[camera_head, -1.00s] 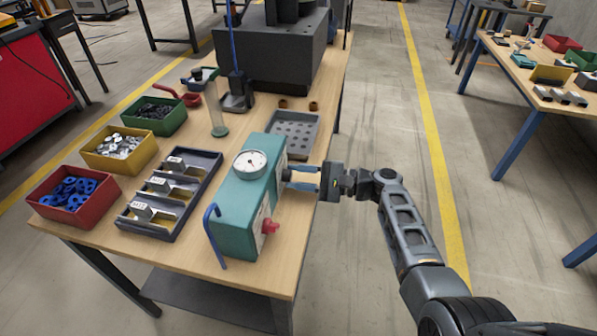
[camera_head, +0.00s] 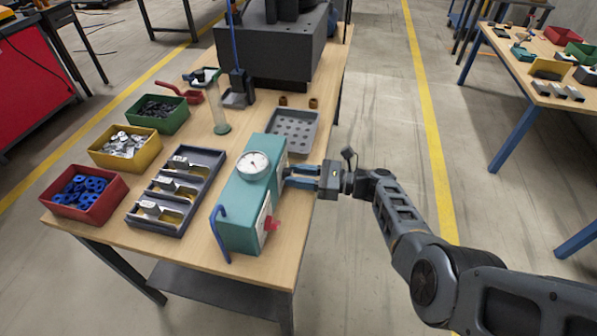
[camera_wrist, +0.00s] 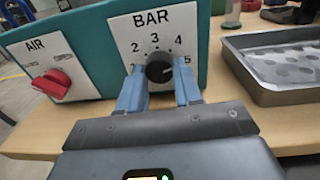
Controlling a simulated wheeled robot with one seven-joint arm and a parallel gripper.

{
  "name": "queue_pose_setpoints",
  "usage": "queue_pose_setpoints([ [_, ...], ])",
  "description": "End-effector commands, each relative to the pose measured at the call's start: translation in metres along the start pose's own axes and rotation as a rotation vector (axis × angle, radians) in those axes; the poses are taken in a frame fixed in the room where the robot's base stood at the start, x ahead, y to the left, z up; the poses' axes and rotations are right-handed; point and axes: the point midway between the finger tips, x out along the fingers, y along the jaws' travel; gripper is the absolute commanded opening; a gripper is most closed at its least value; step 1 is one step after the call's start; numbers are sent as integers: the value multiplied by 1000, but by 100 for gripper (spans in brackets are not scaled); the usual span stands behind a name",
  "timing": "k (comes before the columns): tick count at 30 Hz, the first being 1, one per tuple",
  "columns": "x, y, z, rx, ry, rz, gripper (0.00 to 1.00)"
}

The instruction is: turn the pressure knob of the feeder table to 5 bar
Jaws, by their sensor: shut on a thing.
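The teal feeder box (camera_head: 238,220) stands at the right side of the wooden table, with a round white gauge (camera_head: 253,165) on top. In the wrist view its white BAR panel (camera_wrist: 153,20) shows numerals 2, 3, 4 and 5 around a black pressure knob (camera_wrist: 159,68). A light mark on the knob seems to point to the right, towards the 4 to 5 side; it is too small to read exactly. My gripper (camera_wrist: 160,88), also in the head view (camera_head: 287,177), has its blue fingers on both sides of the knob, shut on it. The gauge needle is too small to read.
A red AIR knob (camera_wrist: 52,84) is left of the BAR panel. A grey tray with round hollows (camera_wrist: 262,82) lies close on the right. Red (camera_head: 85,213), yellow (camera_head: 146,152) and green (camera_head: 178,120) bins and a dark divided tray (camera_head: 133,215) stand on the left.

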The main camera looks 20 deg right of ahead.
Motion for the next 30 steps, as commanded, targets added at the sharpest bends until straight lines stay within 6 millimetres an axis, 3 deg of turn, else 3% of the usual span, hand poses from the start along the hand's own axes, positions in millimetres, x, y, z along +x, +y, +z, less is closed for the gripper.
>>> queue_pose_setpoints([
  [12,-1,1,-2,225,-8,1,4],
  [30,-1,1,-3,268,-9,2,4],
])
